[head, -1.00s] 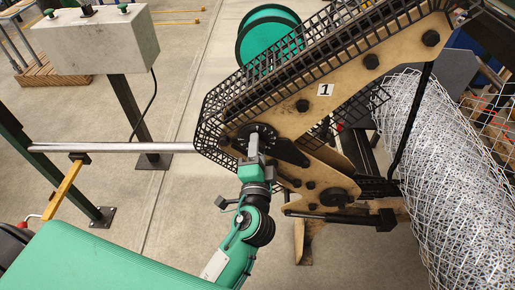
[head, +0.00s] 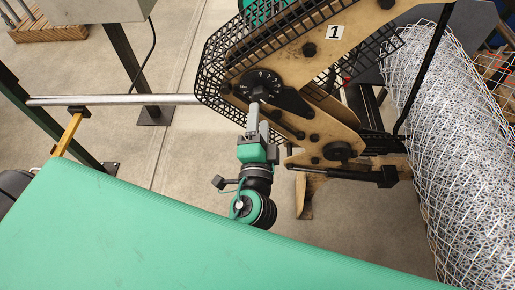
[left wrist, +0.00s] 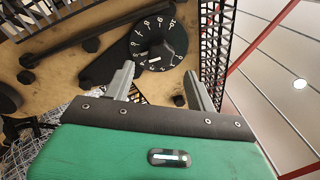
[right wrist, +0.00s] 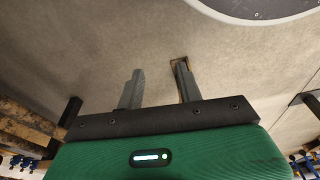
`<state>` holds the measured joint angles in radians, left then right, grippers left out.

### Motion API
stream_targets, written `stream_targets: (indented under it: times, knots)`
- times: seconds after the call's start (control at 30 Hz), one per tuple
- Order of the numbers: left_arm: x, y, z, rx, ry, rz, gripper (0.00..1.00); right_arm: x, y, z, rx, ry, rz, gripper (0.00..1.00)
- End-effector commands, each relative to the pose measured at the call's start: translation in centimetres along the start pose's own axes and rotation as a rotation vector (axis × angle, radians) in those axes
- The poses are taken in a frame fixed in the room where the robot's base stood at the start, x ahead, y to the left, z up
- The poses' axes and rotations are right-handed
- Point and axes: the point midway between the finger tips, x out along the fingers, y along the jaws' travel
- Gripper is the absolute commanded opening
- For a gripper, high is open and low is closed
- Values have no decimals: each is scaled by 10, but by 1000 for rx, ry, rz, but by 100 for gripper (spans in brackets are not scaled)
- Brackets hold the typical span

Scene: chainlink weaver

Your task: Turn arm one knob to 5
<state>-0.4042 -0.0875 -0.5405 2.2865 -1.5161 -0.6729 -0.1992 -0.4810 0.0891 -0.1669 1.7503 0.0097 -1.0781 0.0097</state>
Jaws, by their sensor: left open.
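The arm one knob (head: 260,86) is a round black dial with white marks, on the tan wooden arm under the "1" label (head: 334,33). In the left wrist view the knob (left wrist: 158,45) shows numerals around its rim; its exact setting is hard to read. My left gripper (head: 254,108) is just below the knob in the head view. In the left wrist view its fingers (left wrist: 158,74) are apart and empty, with the knob beyond them, apparently clear of it. My right gripper (right wrist: 157,80) is open and empty over bare floor, and is not seen in the head view.
Black mesh guards (head: 226,62) run along the arm beside the knob. A roll of chain-link mesh (head: 455,150) stands at the right. A horizontal metal bar (head: 120,100) lies left of the knob. Concrete floor is open below the machine.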

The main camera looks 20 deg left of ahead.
Motion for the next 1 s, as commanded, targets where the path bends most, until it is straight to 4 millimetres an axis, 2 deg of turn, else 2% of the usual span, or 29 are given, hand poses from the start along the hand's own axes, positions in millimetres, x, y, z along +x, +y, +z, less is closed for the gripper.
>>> stream_targets:
  times: [0.2, 0.4, 0.6, 1.0]
  knots:
    - [-35, 3, 1, 0, -1, 3, 57, -28, -2, -13, 4, 12, -4, 36]
    - [-58, 2, 1, 0, 0, 1, 57, -44, -2, -19, 4, 27, -4, 36]
    - [-65, 0, 0, -2, -1, 0, 57, -50, -2, -21, 4, 32, -4, 36]
    - [-65, -1, 0, -1, -1, 0, 57, -50, -2, -21, 5, 31, -4, 36]
